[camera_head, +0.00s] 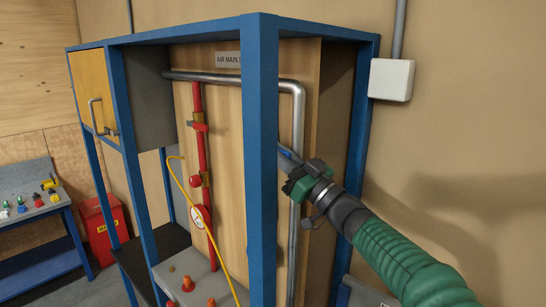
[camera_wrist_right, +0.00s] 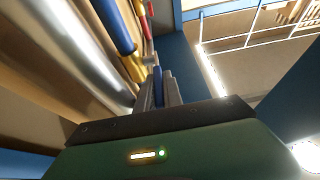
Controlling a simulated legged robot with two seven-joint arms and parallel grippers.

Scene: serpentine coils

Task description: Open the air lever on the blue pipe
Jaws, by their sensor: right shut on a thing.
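My right gripper (camera_head: 290,157) reaches in from the right, just right of the blue front post, which hides part of what lies behind it. Its fingers (camera_wrist_right: 158,92) are shut on a narrow blue piece, seen between them in the right wrist view (camera_wrist_right: 157,78); it looks like the blue lever. A rounded blue bar (camera_wrist_right: 115,25) runs up beyond the fingers; I cannot tell whether it is the blue pipe or part of the lever. My left gripper is not in view.
A blue post (camera_head: 262,190) stands close left of my right gripper. A bent steel pipe (camera_head: 298,120) runs down behind it. A white box (camera_head: 391,79) hangs on the wall.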

